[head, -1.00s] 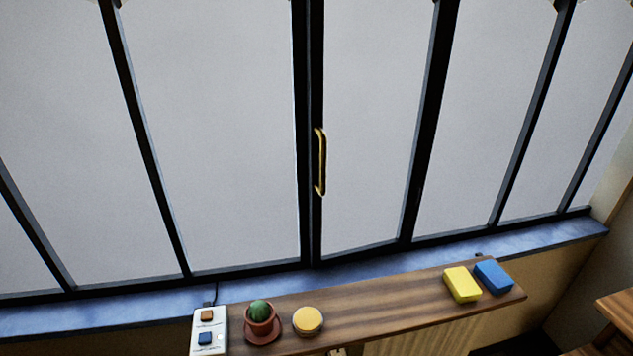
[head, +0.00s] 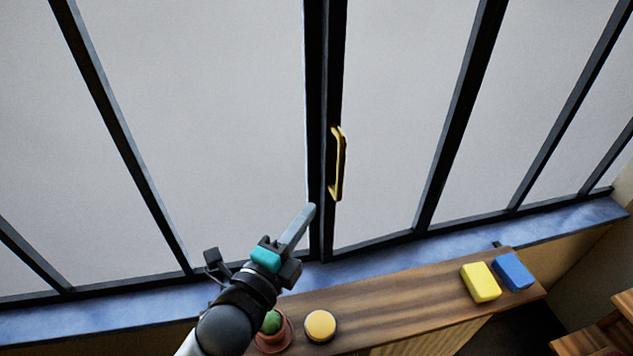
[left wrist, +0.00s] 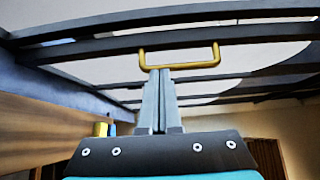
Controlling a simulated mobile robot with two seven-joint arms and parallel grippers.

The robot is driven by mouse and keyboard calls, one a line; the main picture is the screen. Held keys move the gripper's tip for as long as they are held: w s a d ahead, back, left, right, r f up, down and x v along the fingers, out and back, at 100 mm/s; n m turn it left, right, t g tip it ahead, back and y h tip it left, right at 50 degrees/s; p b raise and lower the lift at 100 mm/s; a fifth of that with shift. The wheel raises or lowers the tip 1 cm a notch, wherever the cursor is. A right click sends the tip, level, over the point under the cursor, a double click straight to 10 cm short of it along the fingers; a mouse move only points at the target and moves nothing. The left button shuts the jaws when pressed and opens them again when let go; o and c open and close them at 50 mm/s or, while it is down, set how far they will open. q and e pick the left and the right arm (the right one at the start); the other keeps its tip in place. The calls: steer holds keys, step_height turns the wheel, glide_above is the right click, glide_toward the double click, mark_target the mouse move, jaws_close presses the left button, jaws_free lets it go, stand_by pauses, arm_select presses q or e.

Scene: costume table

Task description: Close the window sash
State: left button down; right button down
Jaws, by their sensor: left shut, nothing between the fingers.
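The window sash (head: 385,120) is a dark-framed pane right of the central post, with a brass handle (head: 337,163) upright on its left edge. A narrow dark strip shows between sash and post; I cannot tell from the head view how far the sash stands open. My left gripper (head: 311,210) is shut and empty, its fingertips below and left of the handle. In the left wrist view the brass handle (left wrist: 180,62) lies just beyond the closed fingertips (left wrist: 160,72); I cannot tell whether they touch. My right gripper is not in view.
A wooden shelf (head: 400,290) runs below the blue sill (head: 470,232). It carries a potted cactus (head: 272,322) partly hidden by my left arm, a round yellow-topped item (head: 320,326), a yellow block (head: 480,282) and a blue block (head: 513,272). The shelf's middle is clear.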

mark_target(323, 170)
arm_select(q)
steer(key=x, duration=0.9)
steer(key=shift+d, duration=0.25)
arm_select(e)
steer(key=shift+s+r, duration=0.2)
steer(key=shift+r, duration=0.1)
arm_select(q)
steer(key=shift+w, duration=0.2)
steer(key=w, duration=0.1)
steer(key=w+a, duration=0.1)
steer(key=w, duration=0.1)
steer(key=shift+a, duration=0.3)
steer(key=shift+a+r, duration=0.1)
steer(key=shift+r, duration=0.1)
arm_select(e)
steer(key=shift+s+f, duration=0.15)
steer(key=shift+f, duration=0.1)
